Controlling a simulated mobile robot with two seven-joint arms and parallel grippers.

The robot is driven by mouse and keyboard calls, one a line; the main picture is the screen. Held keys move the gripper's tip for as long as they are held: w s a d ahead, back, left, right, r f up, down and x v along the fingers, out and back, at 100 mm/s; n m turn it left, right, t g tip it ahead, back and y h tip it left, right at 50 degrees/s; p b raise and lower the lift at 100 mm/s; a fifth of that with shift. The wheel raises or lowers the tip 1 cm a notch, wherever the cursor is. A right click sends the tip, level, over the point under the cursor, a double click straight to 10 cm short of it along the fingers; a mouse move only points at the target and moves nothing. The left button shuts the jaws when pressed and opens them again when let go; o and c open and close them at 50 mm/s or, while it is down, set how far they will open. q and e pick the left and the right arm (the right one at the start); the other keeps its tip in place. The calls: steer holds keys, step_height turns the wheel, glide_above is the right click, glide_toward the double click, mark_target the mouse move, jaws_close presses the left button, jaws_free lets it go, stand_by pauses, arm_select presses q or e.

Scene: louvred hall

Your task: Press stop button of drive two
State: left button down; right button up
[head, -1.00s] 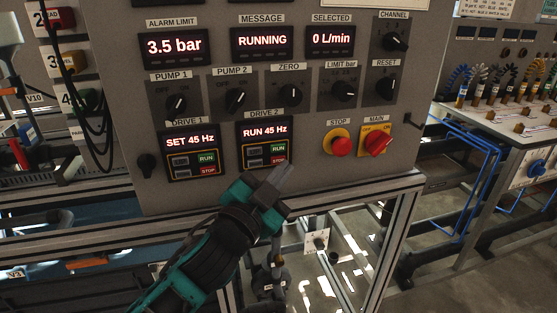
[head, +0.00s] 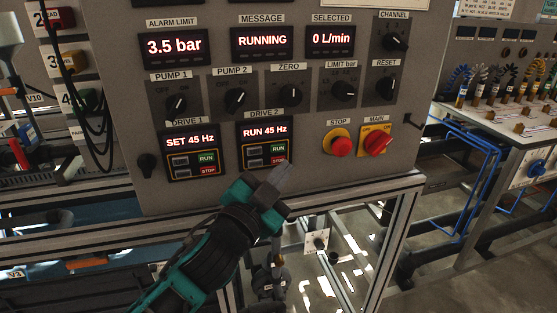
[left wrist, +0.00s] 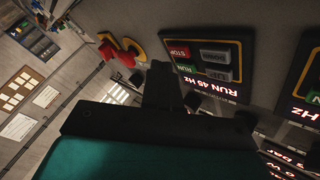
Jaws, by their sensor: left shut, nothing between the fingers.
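The drive 2 unit (head: 264,143) is on the grey panel, and its display reads "RUN 45 Hz". Its red stop button (head: 278,160) is at its lower right, below the green run button (head: 279,148). In the left wrist view the same stop button (left wrist: 179,52) shows beside the dark fingers. My left gripper (head: 284,174) is shut and empty. Its tip is just below the stop button in the head view; I cannot tell whether it touches the panel. My right gripper is not in view.
The drive 1 unit (head: 191,153), reading "SET 45 Hz", is to the left. A red round stop button (head: 341,146) on a yellow plate and a red main switch (head: 377,141) are to the right. A metal frame rail (head: 350,190) runs below the panel.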

arm_select(q)
steer(key=shift+w+a, duration=0.1)
steer(key=shift+w, duration=0.05)
steer(key=shift+w, duration=0.25)
steer(key=shift+w+a, duration=0.15)
steer(key=shift+w, duration=0.2)
stand_by(0.8)
stand_by(0.4)
steer(key=shift+s+d+p, duration=0.2)
steer(key=shift+s+p, duration=0.25)
steer(key=shift+s, duration=0.3)
steer(key=s, duration=0.1)
steer(key=s+d, duration=0.1)
steer(key=s, duration=0.2)
steer(key=shift+s+d+p, duration=0.3)
steer(key=shift+s, duration=0.1)
